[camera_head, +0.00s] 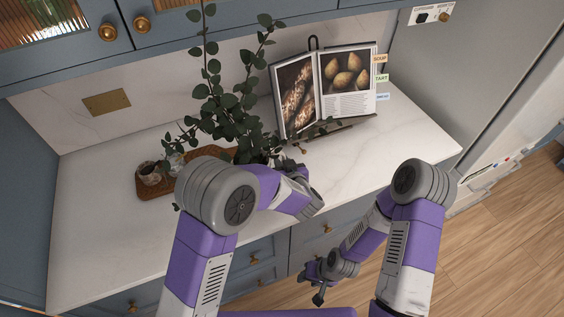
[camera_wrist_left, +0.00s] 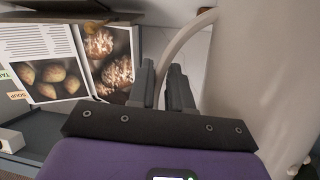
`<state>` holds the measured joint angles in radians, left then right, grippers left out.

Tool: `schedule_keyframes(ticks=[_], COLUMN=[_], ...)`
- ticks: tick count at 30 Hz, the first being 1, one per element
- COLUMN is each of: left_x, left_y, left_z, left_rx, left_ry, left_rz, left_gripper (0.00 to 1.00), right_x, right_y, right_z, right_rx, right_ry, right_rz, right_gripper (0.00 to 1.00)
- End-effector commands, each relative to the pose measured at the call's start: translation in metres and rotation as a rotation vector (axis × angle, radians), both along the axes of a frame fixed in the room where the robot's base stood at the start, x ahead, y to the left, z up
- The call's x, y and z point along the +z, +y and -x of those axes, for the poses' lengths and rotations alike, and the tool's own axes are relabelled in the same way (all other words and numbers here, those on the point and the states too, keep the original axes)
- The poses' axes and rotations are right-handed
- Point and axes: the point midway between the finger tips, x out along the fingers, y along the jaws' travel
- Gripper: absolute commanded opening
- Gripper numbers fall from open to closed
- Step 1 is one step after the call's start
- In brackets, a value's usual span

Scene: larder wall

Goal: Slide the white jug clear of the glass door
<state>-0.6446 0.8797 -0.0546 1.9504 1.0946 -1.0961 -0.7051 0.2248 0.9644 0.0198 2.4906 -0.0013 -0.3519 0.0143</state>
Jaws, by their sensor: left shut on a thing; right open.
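The white jug (camera_wrist_left: 250,75) fills the right of the left wrist view, with its curved handle (camera_wrist_left: 186,38) reaching between my left gripper's fingers (camera_wrist_left: 166,88). My left gripper (camera_head: 312,203) is shut on that handle over the counter. In the head view my left arm hides most or all of the jug; leafy green branches (camera_head: 228,115) rise behind the arm. Ribbed glass doors (camera_head: 38,20) with brass knobs show in the blue wall cabinets at the top left. My right gripper (camera_head: 318,292) is open and empty, low in front of the drawers.
An open cookbook (camera_head: 347,85) on a stand is at the back of the marble counter (camera_head: 410,135). A woven tray (camera_head: 150,188) with small cups (camera_head: 149,173) lies left of the branches. A tall grey appliance (camera_head: 450,70) bounds the right. The counter's left front is clear.

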Motion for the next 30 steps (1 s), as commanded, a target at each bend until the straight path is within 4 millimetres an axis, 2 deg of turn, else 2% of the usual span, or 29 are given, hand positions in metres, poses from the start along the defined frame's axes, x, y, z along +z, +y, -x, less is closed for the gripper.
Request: schedule_keyframes(ticks=[5, 6, 12, 22, 30], left_x=[0.001, 0.001, 0.0, 0.002, 0.019], left_y=[-0.002, -0.002, -0.001, -0.002, -0.013], left_z=[0.0, 0.0, 0.0, 0.004, 0.042], left_rx=[-0.003, -0.004, -0.002, -0.003, -0.007], left_ry=[-0.001, -0.001, -0.001, -0.001, -0.001], left_rz=[0.002, 0.003, 0.002, 0.001, 0.002], left_gripper=[0.0, 0.2, 0.49, 0.49, 0.49], right_x=[0.0, 0.0, 0.0, 0.0, 0.004], right_y=[0.0, 0.0, 0.0, 0.0, 0.0], right_z=[0.0, 0.0, 0.0, 0.0, 0.0], right_rx=[0.0, 0.0, 0.0, 0.0, 0.0], right_ry=[0.0, 0.0, 0.0, 0.0, 0.0], right_rz=[0.0, 0.0, 0.0, 0.0, 0.0], right_gripper=[0.43, 0.43, 0.43, 0.43, 0.43])
